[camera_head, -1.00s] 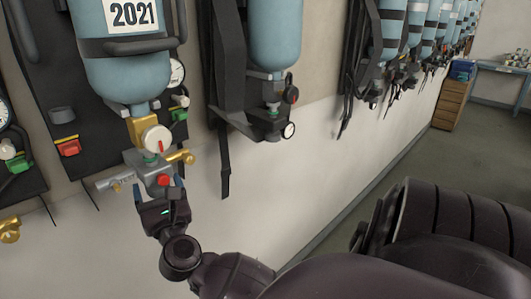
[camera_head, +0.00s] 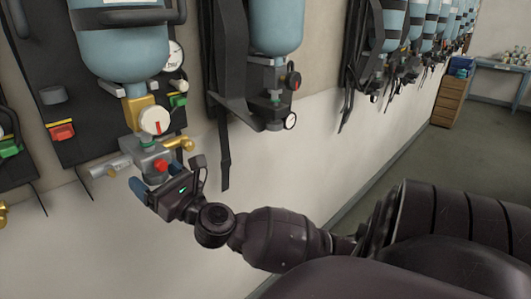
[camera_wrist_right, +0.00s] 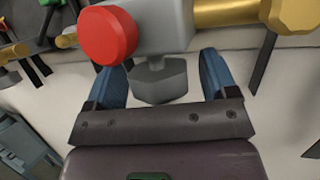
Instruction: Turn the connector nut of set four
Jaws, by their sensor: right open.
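A breathing set with a light blue cylinder (camera_head: 120,48) hangs at the left of the head view. Below it are a white-and-red dial (camera_head: 154,121) and a grey valve block (camera_head: 152,156) with a red knob (camera_head: 161,165) and a brass fitting (camera_head: 178,144). My right gripper (camera_head: 160,179) is open just under the block. In the right wrist view, a grey faceted part (camera_wrist_right: 158,82), which looks like the connector nut, sits between the blue fingers, with gaps visible on both sides. The red knob (camera_wrist_right: 107,36) is at its upper left. My left gripper is out of view.
A second set (camera_head: 275,85) with hanging black straps is close on the right. More sets line the wall farther back. A wooden drawer cabinet (camera_head: 448,100) and a table (camera_head: 500,70) stand at the far right. The lower white wall (camera_head: 270,180) is bare.

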